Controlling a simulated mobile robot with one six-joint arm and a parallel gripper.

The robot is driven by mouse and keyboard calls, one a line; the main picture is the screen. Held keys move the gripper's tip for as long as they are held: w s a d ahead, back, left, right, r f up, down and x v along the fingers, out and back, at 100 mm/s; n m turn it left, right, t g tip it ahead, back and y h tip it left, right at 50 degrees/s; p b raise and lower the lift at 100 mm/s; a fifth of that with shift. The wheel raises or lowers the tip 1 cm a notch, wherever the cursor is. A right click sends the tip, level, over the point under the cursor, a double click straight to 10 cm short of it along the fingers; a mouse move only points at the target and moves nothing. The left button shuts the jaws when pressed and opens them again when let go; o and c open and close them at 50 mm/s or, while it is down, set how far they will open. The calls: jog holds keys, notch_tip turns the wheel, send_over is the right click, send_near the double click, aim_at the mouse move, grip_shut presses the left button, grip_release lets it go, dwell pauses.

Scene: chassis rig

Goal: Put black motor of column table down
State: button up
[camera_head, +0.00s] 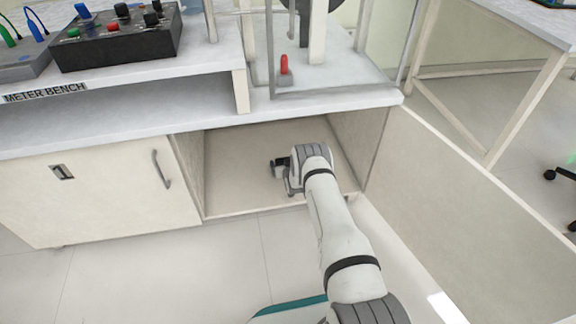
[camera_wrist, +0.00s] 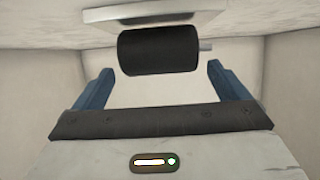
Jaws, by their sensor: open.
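The black motor (camera_wrist: 158,50) is a dark cylinder with a short grey shaft at its right end, seen in the wrist view. A pale plate (camera_wrist: 150,14) borders its upper side in that picture. My gripper (camera_wrist: 160,70) is open, its two blue fingers left and right of the motor with gaps showing on both sides. In the head view my gripper (camera_head: 282,172) is inside the open cabinet (camera_head: 230,178) under the bench. A small dark shape shows there, but I cannot tell whether it is the motor. I cannot tell which thing the column table is.
The cabinet door (camera_head: 480,215) stands open at the right. A closed door (camera_head: 95,195) with a handle is at the left. The bench top (camera_head: 190,125) carries a black control box (camera_head: 115,45) and a framed rig with a red switch (camera_head: 284,66). Floor is clear in front.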

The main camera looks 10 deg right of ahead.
jog(key=p+v, duration=0.2)
jog(key=v, duration=0.4)
jog(key=shift+r, duration=0.2)
jog(key=shift+s+r+p, duration=0.15)
jog(key=shift+s+p, duration=0.25)
jog(key=shift+s, duration=0.25)
